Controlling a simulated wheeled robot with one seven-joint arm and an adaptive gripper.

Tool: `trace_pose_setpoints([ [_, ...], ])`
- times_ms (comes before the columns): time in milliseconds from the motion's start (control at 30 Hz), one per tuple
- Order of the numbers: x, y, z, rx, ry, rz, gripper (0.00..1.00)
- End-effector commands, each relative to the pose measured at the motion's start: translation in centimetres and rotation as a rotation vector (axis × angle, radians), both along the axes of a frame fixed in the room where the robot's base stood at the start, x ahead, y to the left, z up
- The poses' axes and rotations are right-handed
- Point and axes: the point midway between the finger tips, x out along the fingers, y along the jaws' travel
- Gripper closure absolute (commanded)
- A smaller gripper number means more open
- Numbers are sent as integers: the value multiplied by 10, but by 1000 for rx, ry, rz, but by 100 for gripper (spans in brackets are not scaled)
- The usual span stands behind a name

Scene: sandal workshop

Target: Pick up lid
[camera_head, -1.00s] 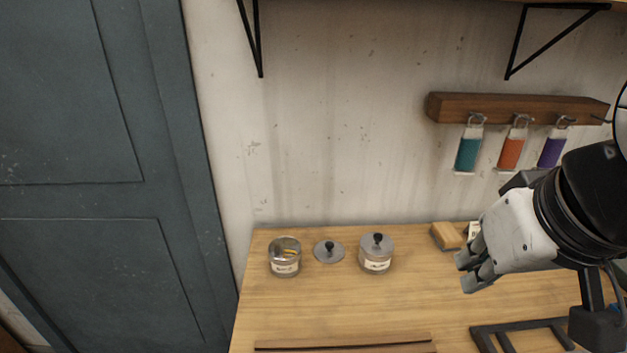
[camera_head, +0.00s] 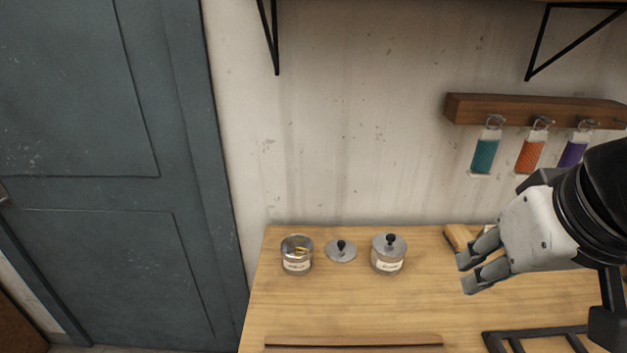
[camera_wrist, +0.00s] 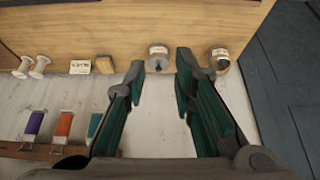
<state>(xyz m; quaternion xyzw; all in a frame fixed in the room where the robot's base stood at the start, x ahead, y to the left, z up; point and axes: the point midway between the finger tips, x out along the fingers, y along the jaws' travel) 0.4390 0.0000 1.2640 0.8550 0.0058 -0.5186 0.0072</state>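A round grey lid (camera_head: 341,251) with a black knob lies flat on the wooden workbench between two jars. The left jar (camera_head: 297,262) is open and holds something yellow. The right jar (camera_head: 388,262) has a lid with a black knob on it. In the wrist view the lidded jar (camera_wrist: 158,60) shows between the fingertips, and the open jar (camera_wrist: 220,60) is right of them. The loose lid does not show there and seems hidden behind the right finger. My gripper (camera_head: 467,272) is open and empty, right of the jars; its fingers also show in the wrist view (camera_wrist: 160,65).
The wooden workbench (camera_head: 330,310) is clear in front of the jars. A tan block (camera_head: 458,237) sits behind my gripper. A dark frame (camera_head: 540,338) lies at front right. A wall rack (camera_head: 530,109) holds teal, orange and purple hanging items. A dark door (camera_head: 110,190) is at left.

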Motion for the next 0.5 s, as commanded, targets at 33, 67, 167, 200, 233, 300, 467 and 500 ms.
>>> trace_pose_setpoints([
  [33,9,1,0,-4,11,20,57],
  [67,15,2,1,-9,19,39,50],
  [167,43,6,4,-31,54,124,27],
  [200,58,9,4,-42,69,167,18],
  [233,69,11,4,-51,81,201,12],
  [300,96,15,3,-73,111,281,3],
  [467,157,28,-8,-121,170,463,3],
  [500,173,32,-13,-132,183,509,3],
])
